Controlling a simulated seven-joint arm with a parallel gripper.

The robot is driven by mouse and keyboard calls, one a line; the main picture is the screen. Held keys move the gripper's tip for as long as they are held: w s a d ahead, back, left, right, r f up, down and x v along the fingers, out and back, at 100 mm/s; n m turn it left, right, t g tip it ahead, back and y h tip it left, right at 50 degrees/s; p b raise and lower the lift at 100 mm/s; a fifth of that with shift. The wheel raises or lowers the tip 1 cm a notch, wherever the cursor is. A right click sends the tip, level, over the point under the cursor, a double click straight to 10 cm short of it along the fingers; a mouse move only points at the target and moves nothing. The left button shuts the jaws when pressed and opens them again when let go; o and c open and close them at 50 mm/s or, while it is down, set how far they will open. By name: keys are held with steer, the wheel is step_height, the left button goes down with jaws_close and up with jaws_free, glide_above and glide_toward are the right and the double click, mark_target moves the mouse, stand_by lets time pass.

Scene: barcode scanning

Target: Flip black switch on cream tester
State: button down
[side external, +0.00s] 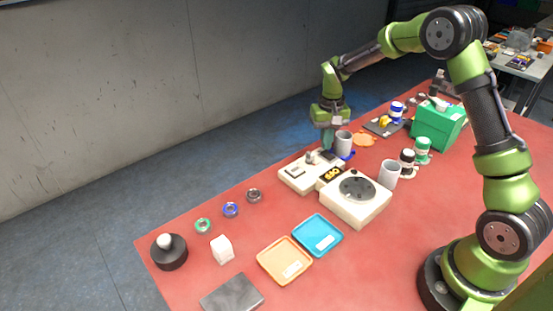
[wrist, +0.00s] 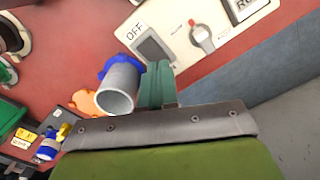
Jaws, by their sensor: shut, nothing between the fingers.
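The cream tester (side external: 296,180) stands on the red table below my gripper. In the wrist view its cream panel (wrist: 178,18) carries a dark rocker switch (wrist: 152,48) beside the printed word OFF. A knob with a red tip (wrist: 202,38) sits to the right of the switch, and part of a display (wrist: 244,7) shows at the top edge. My gripper (side external: 328,141) points down over the switch end of the tester. Its teal fingers (wrist: 157,82) are shut with nothing between them, and their tips appear close to the switch. I cannot tell whether they touch it.
A cream device with a round dark plate (side external: 357,187) adjoins the tester. Blue (side external: 318,235) and orange (side external: 285,261) trays lie nearer the front.

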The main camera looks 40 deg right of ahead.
mark_target(327, 158)
steer(key=shift+f, duration=0.9)
steer(key=shift+r, duration=3.55)
steer(key=shift+w, duration=0.1)
steer(key=shift+s+a+f, duration=0.1)
steer(key=shift+s+a, duration=0.2)
steer(key=shift+s, duration=0.25)
steer(key=shift+s+a+f, duration=0.1)
steer(key=shift+s+a, duration=0.15)
steer(key=shift+s, duration=0.25)
steer(key=s+a+r+t, duration=0.2)
steer(key=s+a+r, duration=0.1)
steer(key=s, duration=0.4)
steer(key=s+a+r+n+t+y, duration=0.1)
steer(key=s+a+r+t, duration=0.1)
steer(key=s+a+r, duration=0.2)
steer(key=s+a+r+n+t+y, duration=0.1)
steer(key=s+a+r+t, duration=0.2)
steer(key=s+r, duration=0.4)
steer(key=s+a, duration=0.1)
steer(key=s, duration=0.1)
steer(key=shift+s+a+r, duration=0.15)
steer(key=shift+s+a, duration=0.05)
steer(key=shift+s, duration=0.15)
